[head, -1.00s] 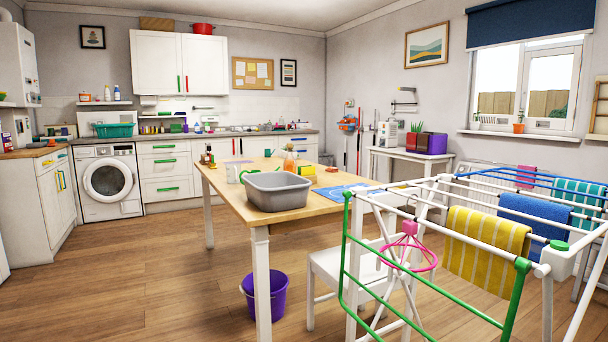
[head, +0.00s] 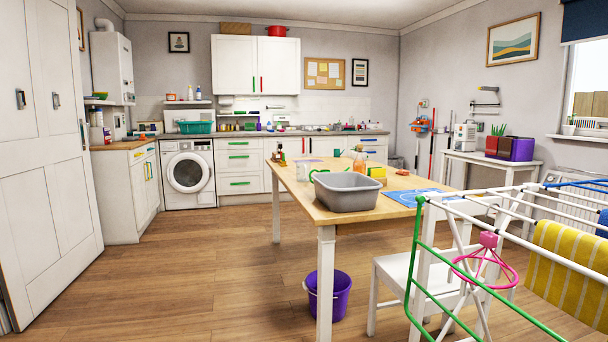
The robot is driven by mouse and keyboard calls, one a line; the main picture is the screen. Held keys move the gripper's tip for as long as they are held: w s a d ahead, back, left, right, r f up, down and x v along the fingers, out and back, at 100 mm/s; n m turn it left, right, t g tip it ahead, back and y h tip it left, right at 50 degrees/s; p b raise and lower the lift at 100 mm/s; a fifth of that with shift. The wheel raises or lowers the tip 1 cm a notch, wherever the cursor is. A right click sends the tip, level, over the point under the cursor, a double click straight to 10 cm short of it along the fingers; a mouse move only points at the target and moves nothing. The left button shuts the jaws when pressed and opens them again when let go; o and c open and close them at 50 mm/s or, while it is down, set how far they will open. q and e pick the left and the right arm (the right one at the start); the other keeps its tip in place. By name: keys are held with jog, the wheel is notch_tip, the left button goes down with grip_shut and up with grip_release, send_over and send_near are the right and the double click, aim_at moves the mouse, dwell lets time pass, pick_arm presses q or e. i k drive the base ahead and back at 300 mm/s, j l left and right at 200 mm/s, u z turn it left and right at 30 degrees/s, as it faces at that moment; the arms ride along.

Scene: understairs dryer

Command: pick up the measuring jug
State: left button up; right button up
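Neither of my grippers is in view.
Bottles (head: 279,155) and a yellow item (head: 376,171) share the table. A purple bucket (head: 328,295) is on the floor below. A white chair (head: 405,280) and a drying rack (head: 480,290) block the right front. The wooden floor (head: 190,275) to the left is clear.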

aim_at(303, 167)
jog(key=i+j+u, duration=0.35)
jog(key=i, duration=0.4)
jog(key=i+u, duration=0.35)
jog(key=i, duration=0.35)
jog(key=i+z, duration=0.1)
jog(key=i, duration=0.4)
jog(key=i+j+z, duration=0.1)
jog(key=i, duration=0.35)
jog(key=i+j+z, duration=0.1)
jog(key=i, duration=0.4)
jog(key=i+j+z, duration=0.1)
jog(key=i+j, duration=0.15)
jog(key=i, duration=0.25)
